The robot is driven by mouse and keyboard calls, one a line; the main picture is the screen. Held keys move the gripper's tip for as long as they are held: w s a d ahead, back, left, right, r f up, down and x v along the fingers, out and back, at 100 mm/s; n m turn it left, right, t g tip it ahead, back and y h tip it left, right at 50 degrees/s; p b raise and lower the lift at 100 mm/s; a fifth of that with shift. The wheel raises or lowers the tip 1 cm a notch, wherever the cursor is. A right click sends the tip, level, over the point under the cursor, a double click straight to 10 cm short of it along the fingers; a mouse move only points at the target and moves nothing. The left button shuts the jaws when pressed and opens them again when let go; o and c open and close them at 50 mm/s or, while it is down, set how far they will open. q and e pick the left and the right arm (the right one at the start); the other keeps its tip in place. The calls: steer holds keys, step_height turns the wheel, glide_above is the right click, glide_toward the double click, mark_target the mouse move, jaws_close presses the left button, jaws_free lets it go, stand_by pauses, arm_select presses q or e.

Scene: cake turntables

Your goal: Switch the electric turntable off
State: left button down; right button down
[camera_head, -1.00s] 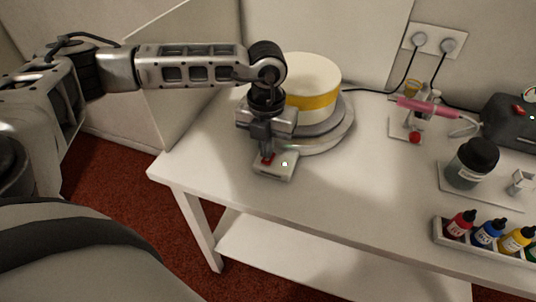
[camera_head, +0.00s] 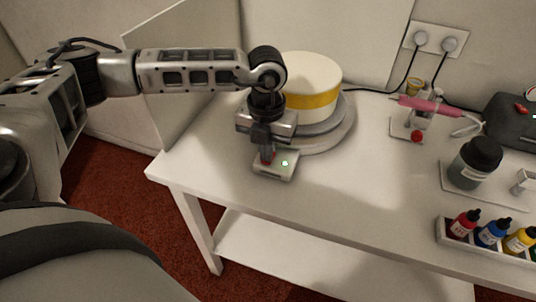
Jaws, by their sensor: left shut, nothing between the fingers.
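The electric turntable (camera_head: 340,133) stands on the white table and bears a white cake (camera_head: 311,73) with a yellow band. At its front is a small white control box (camera_head: 277,172) with a green lit spot (camera_head: 285,163) and a bit of red at the fingertips. My left gripper (camera_head: 267,158) points down over the left part of this box, shut, with nothing held. Its tips are at or just above the red part; I cannot tell if they touch. The gripper hides most of the red part and some of the turntable. My right gripper is not in view.
A pink airbrush (camera_head: 430,106) rests on a stand at the right, near a dark compressor (camera_head: 512,121) and a dark-lidded jar (camera_head: 474,163). A tray (camera_head: 482,250) of colour bottles is at the front right. The table's middle is clear.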

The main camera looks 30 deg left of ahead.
arm_select(q)
steer(key=shift+f, duration=0.3)
steer(key=shift+r, duration=0.1)
steer(key=shift+r+p, duration=0.35)
steer(key=shift+r, duration=0.2)
steer(key=shift+r+p, duration=1.85)
steer(key=shift+r, duration=1.1)
